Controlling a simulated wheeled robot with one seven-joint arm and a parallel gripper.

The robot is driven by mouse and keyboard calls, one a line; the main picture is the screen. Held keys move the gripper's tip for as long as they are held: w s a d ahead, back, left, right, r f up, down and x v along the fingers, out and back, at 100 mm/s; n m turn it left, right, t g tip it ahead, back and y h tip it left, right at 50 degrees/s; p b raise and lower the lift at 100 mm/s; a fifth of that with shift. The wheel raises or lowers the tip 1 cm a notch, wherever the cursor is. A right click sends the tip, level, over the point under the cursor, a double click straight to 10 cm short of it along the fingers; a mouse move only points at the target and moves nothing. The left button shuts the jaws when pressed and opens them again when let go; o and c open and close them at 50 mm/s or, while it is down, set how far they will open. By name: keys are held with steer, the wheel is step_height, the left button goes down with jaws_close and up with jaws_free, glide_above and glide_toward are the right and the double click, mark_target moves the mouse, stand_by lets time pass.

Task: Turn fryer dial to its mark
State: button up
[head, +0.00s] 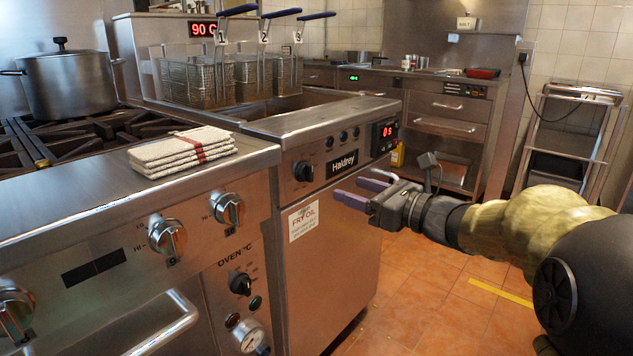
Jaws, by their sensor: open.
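The fryer dial (303,171) is a dark round knob on the steel front panel of the fryer, left of the "Haldrey" badge (342,163). Its mark is too small to make out. My gripper (352,191) is open and empty in front of the fryer door, below and right of the dial. Its two purple fingers point left, and it appears apart from the dial. Nothing hides the dial.
The stove (150,215) with its own knobs and a protruding oven handle (165,322) stands left. Folded towels (182,150) lie on its edge. Fryer baskets (200,82) hang behind. A small panel (385,136) reads 05. Tiled floor (440,300) lies open below my arm.

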mark_target(312, 176)
steer(key=b+x, duration=0.2)
steer(key=x, duration=0.8)
steer(key=shift+w+a, duration=0.15)
steer(key=c, duration=1)
